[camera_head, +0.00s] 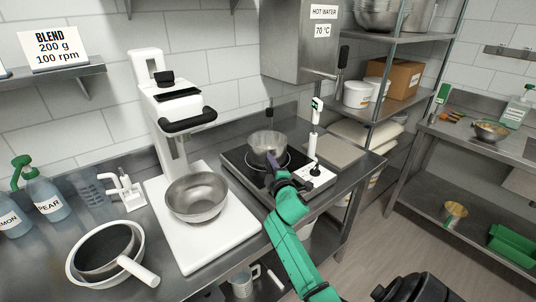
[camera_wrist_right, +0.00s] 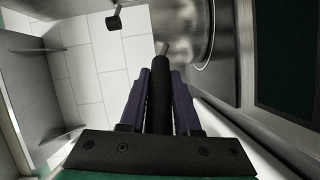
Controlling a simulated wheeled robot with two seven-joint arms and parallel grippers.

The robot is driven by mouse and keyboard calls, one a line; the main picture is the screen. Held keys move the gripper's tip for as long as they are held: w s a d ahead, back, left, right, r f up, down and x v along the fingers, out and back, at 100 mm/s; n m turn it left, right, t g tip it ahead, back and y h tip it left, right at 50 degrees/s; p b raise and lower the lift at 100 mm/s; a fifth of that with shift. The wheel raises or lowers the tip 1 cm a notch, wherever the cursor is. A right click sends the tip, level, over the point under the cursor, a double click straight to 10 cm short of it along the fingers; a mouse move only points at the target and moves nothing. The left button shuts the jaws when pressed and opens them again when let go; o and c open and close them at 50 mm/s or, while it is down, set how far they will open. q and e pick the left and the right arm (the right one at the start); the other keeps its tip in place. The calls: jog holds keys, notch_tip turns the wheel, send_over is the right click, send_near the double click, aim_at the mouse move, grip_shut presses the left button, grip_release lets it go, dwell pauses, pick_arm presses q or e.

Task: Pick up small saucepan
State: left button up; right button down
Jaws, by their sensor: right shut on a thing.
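The small saucepan (camera_head: 267,142) is a shiny steel pan on the black hotplate (camera_head: 237,160), at the centre of the head view. I cannot tell whether its base touches the plate. My right gripper (camera_head: 272,160) reaches it from the front on a green arm. In the right wrist view the purple fingers of the gripper (camera_wrist_right: 161,78) are closed around the pan's black handle (camera_wrist_right: 160,100). The steel side of the saucepan (camera_wrist_right: 190,35) shows beyond the fingertips. My left gripper is not in view.
A white stand mixer (camera_head: 172,110) with a steel bowl (camera_head: 196,197) stands left of the hotplate. A white pan (camera_head: 106,255) lies at the front left. A hot water box (camera_head: 300,40) hangs above and behind. Shelves (camera_head: 400,100) stand to the right.

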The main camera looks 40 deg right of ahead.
dwell(0.6)
jog(key=shift+r, duration=0.25)
jog(key=shift+w+f, duration=0.1)
